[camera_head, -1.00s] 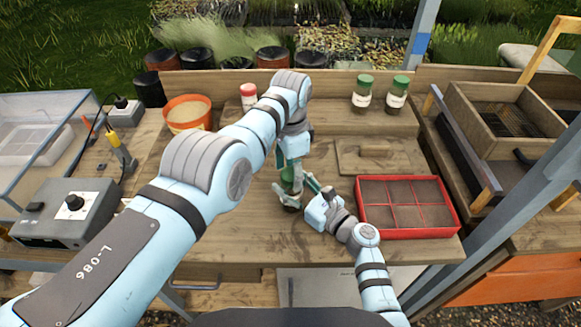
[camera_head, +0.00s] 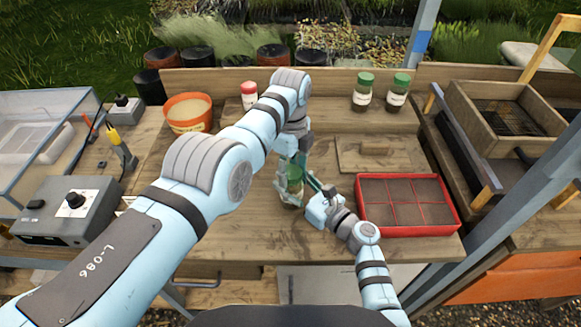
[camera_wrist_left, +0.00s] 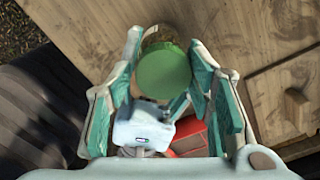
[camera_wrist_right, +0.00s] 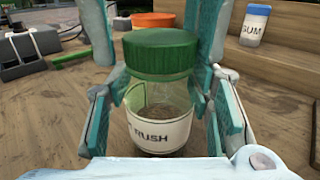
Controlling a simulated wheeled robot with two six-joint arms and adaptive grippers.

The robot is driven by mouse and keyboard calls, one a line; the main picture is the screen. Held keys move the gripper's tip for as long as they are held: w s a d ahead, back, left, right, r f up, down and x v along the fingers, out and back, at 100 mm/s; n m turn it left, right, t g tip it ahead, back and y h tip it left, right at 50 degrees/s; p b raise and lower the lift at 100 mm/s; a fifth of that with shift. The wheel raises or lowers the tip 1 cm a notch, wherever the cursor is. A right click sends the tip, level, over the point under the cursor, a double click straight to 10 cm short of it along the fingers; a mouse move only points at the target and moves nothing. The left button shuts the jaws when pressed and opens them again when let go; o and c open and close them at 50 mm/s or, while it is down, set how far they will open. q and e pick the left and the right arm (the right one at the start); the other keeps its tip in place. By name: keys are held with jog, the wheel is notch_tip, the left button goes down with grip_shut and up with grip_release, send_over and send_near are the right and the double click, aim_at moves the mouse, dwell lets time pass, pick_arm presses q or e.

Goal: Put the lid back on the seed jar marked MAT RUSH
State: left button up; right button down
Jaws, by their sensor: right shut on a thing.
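The seed jar (camera_wrist_right: 155,115) is clear glass with a white label on which RUSH is readable; the first word is mostly hidden. It stands upright on the bench. A green lid (camera_wrist_right: 160,52) sits on top of its mouth; the lid also shows from above in the left wrist view (camera_wrist_left: 164,72). My right gripper (camera_head: 292,190) is shut on the jar's body from the side. My left gripper (camera_head: 293,168) points down from above with its fingers open on either side of the lid. In the head view the jar is partly hidden by both grippers.
Two green-lidded jars (camera_head: 364,92) (camera_head: 397,92) and a red-lidded one (camera_head: 249,96) stand on the back shelf. A blue-lidded GUM jar (camera_wrist_right: 254,26) shows in the right wrist view. A red divided tray (camera_head: 408,232) lies to the right; an orange pot (camera_head: 187,124) is back left.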

pick_arm(q)
jog(key=shift+o, duration=1.1)
jog(key=shift+w+r, duration=0.1)
pick_arm(e)
jog(key=c, duration=0.7)
grip_release()
pick_arm(q)
notch_tip(320, 180, up, 12)
pick_arm(e)
jog(key=v, duration=1.2)
